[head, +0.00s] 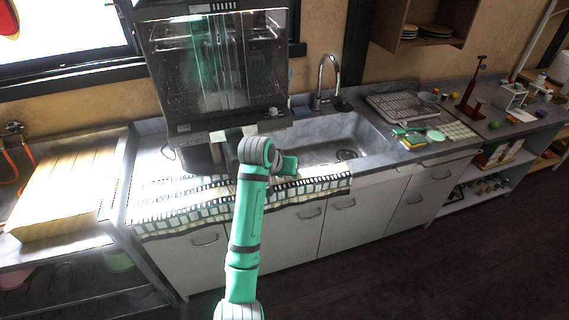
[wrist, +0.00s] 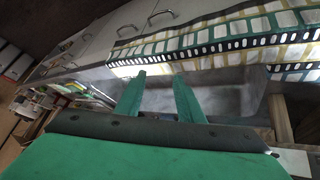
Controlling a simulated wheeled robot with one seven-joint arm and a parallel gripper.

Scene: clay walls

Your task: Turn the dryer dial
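The dryer (head: 215,70) is a dark cabinet with a glass front on the counter, left of the sink. A small knob-like shape (head: 272,112) shows at the lower right of its front; I cannot tell for certain that it is the dial. My green arm rises in front of the counter and bends at the dryer's lower right. My gripper (head: 288,164) is partly hidden behind the wrist in the head view, below the dryer and near the sink's left end. In the wrist view my gripper (wrist: 160,84) has two green fingers apart with nothing between them. The dryer is not recognisable there.
The sink (head: 345,138) and its tall faucet (head: 328,80) are right of the dryer. A patterned towel (head: 200,200) hangs over the counter's front edge. A dish rack (head: 400,106) and small items are further right. Dark floor in front is clear.

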